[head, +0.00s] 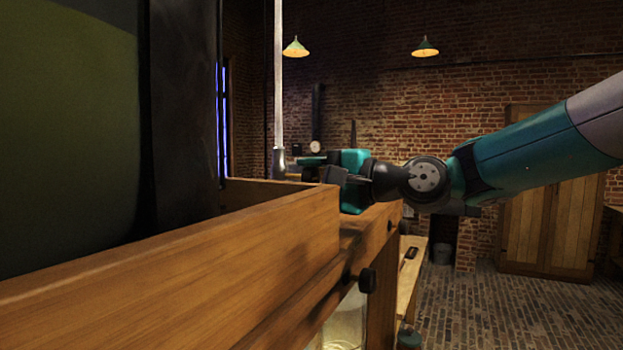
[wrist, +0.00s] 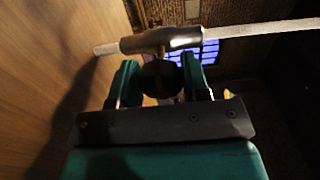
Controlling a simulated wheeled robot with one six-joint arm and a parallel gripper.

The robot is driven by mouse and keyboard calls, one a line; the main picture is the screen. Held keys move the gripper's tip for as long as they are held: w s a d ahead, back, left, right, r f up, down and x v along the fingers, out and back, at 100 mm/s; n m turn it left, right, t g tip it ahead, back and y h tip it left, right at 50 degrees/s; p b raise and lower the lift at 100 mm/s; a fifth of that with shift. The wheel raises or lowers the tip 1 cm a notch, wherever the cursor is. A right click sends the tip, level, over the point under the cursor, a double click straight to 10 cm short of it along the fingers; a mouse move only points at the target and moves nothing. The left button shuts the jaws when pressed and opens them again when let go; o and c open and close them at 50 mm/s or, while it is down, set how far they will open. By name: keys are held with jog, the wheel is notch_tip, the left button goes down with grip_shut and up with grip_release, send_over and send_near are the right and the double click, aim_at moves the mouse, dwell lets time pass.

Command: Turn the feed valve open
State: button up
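The feed valve shows in the wrist view as a dark round knob (wrist: 161,79) below a grey metal fitting (wrist: 165,40) on a pale pipe. In the head view the fitting (head: 280,161) stands at the foot of the upright pipe, beyond the wooden rail. My gripper (wrist: 160,76) has its two teal fingers apart, one on each side of the knob. The gaps are narrow, and I cannot tell if either finger touches it. In the head view my gripper (head: 312,161) is just right of the fitting; the knob is not clear there.
A wooden frame (head: 200,260) runs along the front left, just below my gripper. A large dark vessel (head: 70,130) fills the left. A wooden cabinet (head: 548,215) stands at the back right. The brick floor (head: 490,310) at the right is mostly clear.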

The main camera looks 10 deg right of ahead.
jog(key=o, duration=0.3)
jog(key=shift+o, duration=0.2)
jog(key=b+v, duration=0.6)
jog(key=v, duration=1.1)
jog(key=shift+d, duration=0.2)
jog(key=shift+s, duration=0.2)
